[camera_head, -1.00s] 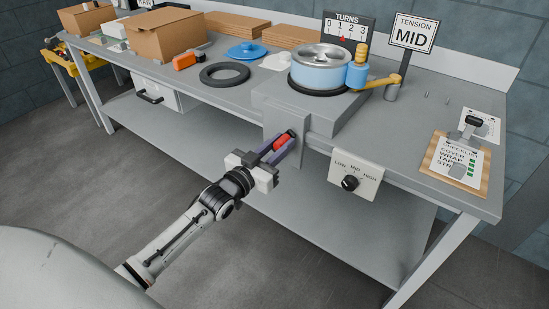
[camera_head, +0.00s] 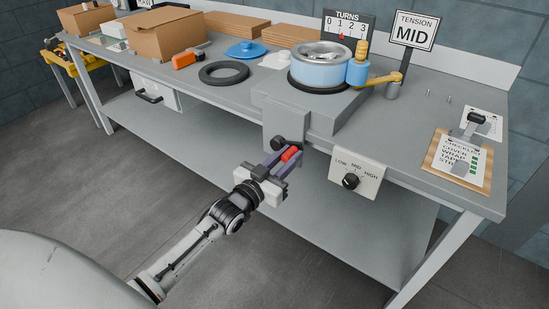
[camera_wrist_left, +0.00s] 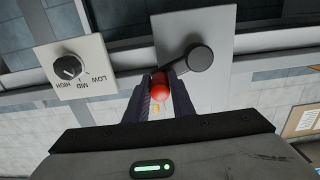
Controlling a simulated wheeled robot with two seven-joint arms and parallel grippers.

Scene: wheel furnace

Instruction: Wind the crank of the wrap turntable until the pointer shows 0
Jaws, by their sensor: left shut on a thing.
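The wrap turntable is a light-blue drum (camera_head: 319,72) on a grey housing at the bench front. Its crank (camera_head: 278,143) is a dark arm on the housing's front plate with a red grip (camera_head: 290,154). My left gripper (camera_head: 285,157) is shut on the red grip, which also shows between the fingers in the left wrist view (camera_wrist_left: 160,86). The crank's dark round hub (camera_wrist_left: 199,58) lies up and right of the grip there. The TURNS dial (camera_head: 346,27) reads 0 to 3, and its small red pointer (camera_head: 341,37) stands near 1. My right gripper is not in view.
A LOW/MID/HIGH knob panel (camera_head: 356,179) sits right of the crank on the bench front. A TENSION MID sign (camera_head: 414,30), a yellow arm with a blue spool (camera_head: 357,73) and a checklist board (camera_head: 459,162) are on the bench. Cartons and a black ring (camera_head: 224,72) are left.

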